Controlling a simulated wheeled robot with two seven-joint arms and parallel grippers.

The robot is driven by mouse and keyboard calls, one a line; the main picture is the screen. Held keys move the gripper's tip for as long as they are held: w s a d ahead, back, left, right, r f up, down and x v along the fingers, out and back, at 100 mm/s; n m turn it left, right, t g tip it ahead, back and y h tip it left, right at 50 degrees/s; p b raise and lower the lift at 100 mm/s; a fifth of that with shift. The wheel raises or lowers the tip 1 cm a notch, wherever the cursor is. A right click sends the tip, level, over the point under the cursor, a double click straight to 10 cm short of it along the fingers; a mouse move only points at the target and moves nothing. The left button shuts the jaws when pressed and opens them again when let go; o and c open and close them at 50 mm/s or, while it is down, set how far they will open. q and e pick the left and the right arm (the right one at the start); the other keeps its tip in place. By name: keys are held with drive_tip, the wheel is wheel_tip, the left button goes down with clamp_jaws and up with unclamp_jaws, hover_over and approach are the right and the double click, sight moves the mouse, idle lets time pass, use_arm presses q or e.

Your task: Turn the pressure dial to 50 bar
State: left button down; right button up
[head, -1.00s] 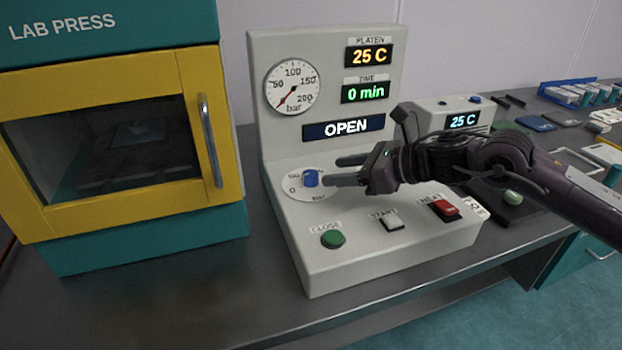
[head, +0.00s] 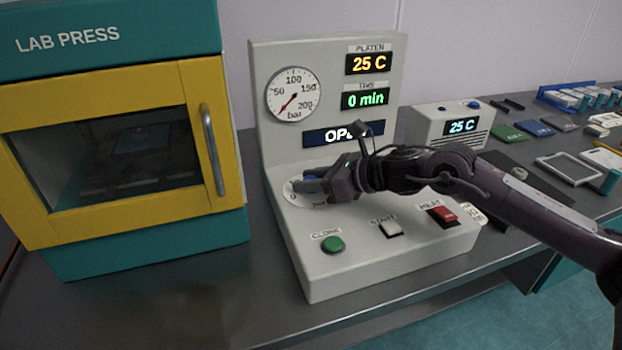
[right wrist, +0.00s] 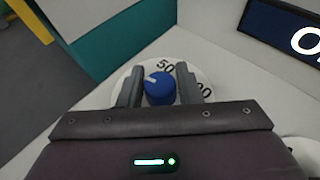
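The pressure dial is a blue knob (right wrist: 159,88) on a round white scale plate (right wrist: 120,80) with printed numbers. In the right wrist view the knob stands between the two fingers of my right gripper (right wrist: 160,84), with a small gap visible on each side. The knob's white mark points up and left, to the left of the printed 50. In the head view my right gripper (head: 312,184) is over the dial plate and mostly hides the knob. The round pressure gauge (head: 293,95) has its red needle at the low end. My left gripper is not in view.
The panel has a green CLOSE button (head: 332,244), a START button (head: 390,229) and a red HEAT switch (head: 442,215). Displays read 25 C and 0 min. The yellow-doored lab press (head: 110,150) stands shut at left. A small 25 C unit (head: 450,125) is behind my right arm.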

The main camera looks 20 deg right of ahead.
drive_tip(key=c, duration=0.5)
drive_tip(key=shift+o, duration=0.2)
